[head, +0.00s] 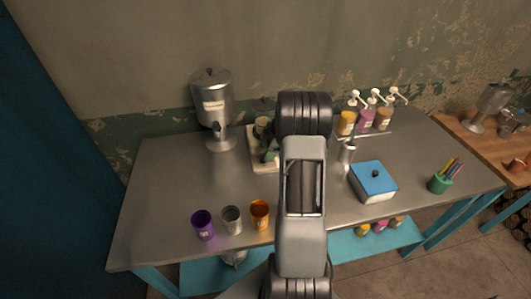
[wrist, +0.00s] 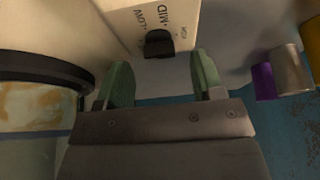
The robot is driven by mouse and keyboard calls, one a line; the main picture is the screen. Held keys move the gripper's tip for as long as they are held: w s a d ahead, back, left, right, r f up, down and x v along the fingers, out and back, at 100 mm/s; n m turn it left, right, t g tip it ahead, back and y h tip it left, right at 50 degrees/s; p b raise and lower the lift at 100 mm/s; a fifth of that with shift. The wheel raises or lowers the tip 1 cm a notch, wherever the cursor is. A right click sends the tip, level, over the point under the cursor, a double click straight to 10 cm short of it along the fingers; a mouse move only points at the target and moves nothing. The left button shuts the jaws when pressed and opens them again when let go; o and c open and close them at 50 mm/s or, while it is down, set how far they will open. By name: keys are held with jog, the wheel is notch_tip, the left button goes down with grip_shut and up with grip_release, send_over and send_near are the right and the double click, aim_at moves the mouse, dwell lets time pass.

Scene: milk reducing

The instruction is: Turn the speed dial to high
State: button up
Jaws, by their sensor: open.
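The black speed dial (wrist: 159,43) sits on the pale front panel (wrist: 125,12) of a cream machine in the wrist view. LOW and MID are printed around it, upside down in this view, with a smaller label to the right. I cannot tell which mark the dial points at. My gripper (wrist: 163,78) is open, its two green fingers apart and empty, with the dial just beyond the gap between them. In the head view the machine's cream base (head: 263,166) shows beside my arm, which hides much of it; the dial is not visible there.
A metal dispenser (head: 212,105) stands left of the machine. Purple (head: 203,225), metal (head: 232,220) and orange (head: 259,214) cups line the table's front edge. Pump bottles (head: 365,118) and a blue-lidded box (head: 373,180) are at right. The table's left part is clear.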

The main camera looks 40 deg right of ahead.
jog(key=shift+x, duration=1.05)
jog(key=c, duration=0.9)
jog(key=shift+f, duration=0.1)
jog(key=shift+c, duration=0.2)
